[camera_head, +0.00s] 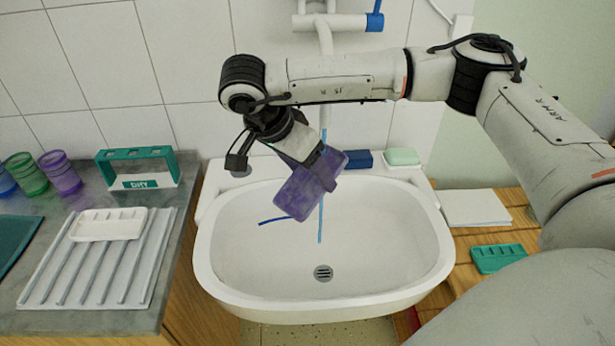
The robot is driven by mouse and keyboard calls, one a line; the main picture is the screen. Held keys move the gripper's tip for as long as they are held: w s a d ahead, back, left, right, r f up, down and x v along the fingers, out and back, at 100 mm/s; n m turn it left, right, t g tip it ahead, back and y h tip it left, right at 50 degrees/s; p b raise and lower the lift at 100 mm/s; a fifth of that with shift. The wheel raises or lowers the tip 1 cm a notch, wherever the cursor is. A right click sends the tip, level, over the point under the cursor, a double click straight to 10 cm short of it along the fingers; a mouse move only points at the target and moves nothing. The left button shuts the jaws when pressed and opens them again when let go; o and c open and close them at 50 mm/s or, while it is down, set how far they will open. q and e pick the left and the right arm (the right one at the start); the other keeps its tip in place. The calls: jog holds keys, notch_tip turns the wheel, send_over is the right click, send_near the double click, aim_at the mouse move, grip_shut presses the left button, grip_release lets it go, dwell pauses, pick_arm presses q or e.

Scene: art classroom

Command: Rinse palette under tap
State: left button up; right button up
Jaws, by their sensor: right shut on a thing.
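My right gripper (322,172) is shut on a purple palette (298,198) and holds it tilted above the white sink (425,250). The white tap (325,40) is at the back, partly hidden by my right arm. Its lever has a blue end (375,20). A thin blue stream of water (320,225) shows above and below the palette, in line with it. A short blue streak (273,220) also shows at the palette's lower left. Whether the stream strikes the palette or passes behind it is hard to tell. My left gripper is not in view.
A ribbed drainboard (60,285) with a white palette (108,224) lies on the left counter, near a green rack marked DRY (138,168) and several coloured cups (60,173). A blue sponge (358,159) and green soap (402,157) sit behind the basin. A green palette (498,258) lies right.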

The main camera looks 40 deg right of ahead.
jog(key=shift+w, duration=0.1)
jog(key=shift+w+a, duration=0.1)
jog(key=shift+w, duration=0.4)
jog(key=shift+s, duration=0.2)
jog(key=shift+s, duration=0.4)
jog(key=a, duration=0.7)
jog(key=shift+s+a, duration=0.4)
jog(key=shift+s, duration=0.05)
dwell(0.3)
dwell(1.0)
jog(key=a+r+p, duration=0.2)
jog(key=a+r, duration=0.2)
jog(key=a, duration=0.1)
jog(key=shift+s, duration=0.25)
dwell(0.4)
